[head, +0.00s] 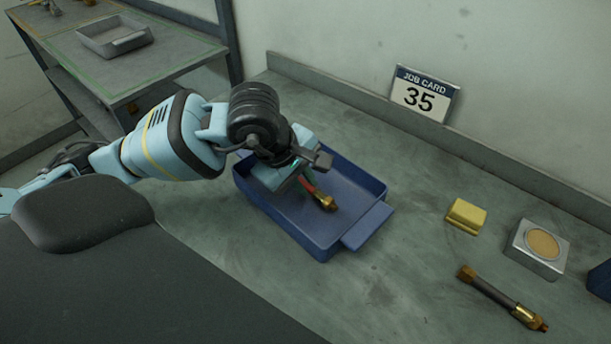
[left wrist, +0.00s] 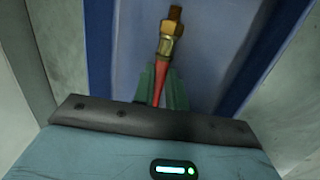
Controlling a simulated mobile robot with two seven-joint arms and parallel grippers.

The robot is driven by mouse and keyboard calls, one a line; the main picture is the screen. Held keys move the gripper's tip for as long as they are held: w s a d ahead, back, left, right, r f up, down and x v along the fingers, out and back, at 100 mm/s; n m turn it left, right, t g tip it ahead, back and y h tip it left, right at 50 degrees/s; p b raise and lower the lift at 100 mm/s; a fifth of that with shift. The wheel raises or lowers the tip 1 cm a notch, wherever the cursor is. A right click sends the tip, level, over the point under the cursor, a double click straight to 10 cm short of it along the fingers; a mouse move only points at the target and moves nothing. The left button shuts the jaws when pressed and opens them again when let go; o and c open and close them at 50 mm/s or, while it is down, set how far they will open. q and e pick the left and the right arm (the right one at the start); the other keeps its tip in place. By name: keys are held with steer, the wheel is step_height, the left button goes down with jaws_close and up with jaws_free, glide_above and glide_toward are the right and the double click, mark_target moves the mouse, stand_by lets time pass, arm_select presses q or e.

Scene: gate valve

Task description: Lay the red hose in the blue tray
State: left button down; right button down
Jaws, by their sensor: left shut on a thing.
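The blue tray (head: 345,181) sits on the grey bench. The red hose (head: 308,184) has a brass end fitting (head: 326,202) and is inside the tray's outline in the head view. My left gripper (head: 305,172) is over the tray and shut on the red hose. In the left wrist view the red hose (left wrist: 159,88) comes out from between the green fingers (left wrist: 160,92), with its brass fitting pointing away over the blue tray floor (left wrist: 205,45). The hose's other end is hidden by the gripper. I cannot tell whether the hose touches the tray floor. My right gripper is not in view.
A dark hose with brass ends (head: 496,293), a yellow block (head: 465,216) and a metal box with a round tan top (head: 538,246) are on the bench at right. A job card (head: 424,95) leans at the back. A side table (head: 150,65) holds a grey tray (head: 115,35).

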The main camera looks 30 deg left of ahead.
arm_select(q)
steer(key=c, duration=1.3)
jaws_free()
steer(key=shift+c, duration=0.2)
steer(key=shift+r, duration=0.1)
steer(key=v, duration=0.7)
steer(key=shift+s+r, duration=0.15)
steer(key=shift+r, duration=0.2)
steer(key=shift+a+f, duration=0.1)
